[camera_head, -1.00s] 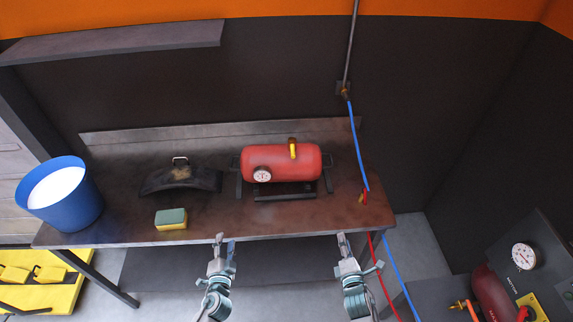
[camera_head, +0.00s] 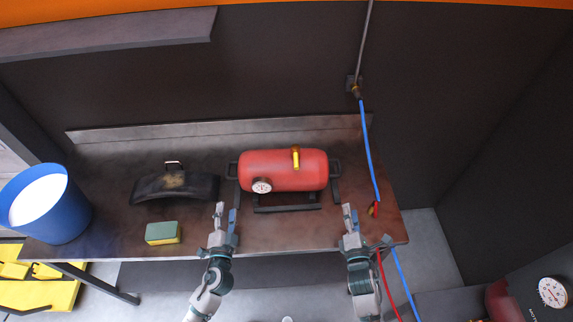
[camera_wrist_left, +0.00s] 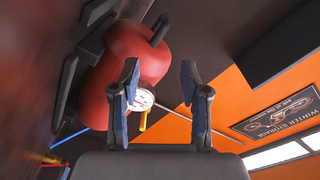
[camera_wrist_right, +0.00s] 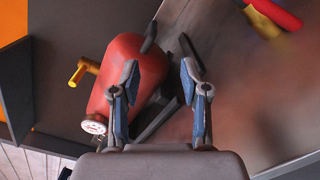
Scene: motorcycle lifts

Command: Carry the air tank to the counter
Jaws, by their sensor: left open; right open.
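The red air tank (camera_head: 284,168) lies on its side on the brown counter (camera_head: 110,222), on a dark stand with a handle at each end. It has a white gauge and a yellow valve. My left gripper (camera_head: 226,208) is open and empty, in front of the tank's left end. My right gripper (camera_head: 350,212) is open and empty, in front of its right end. The tank shows beyond the open fingers in the left wrist view (camera_wrist_left: 138,52) and in the right wrist view (camera_wrist_right: 125,65). Neither gripper visibly touches it.
A blue bucket (camera_head: 45,205) stands at the counter's left end. A dark curved piece (camera_head: 174,186) and a green and yellow sponge (camera_head: 163,233) lie left of the tank. A blue hose (camera_head: 369,150) hangs at the right, near my right gripper. A shelf (camera_head: 110,34) is above left.

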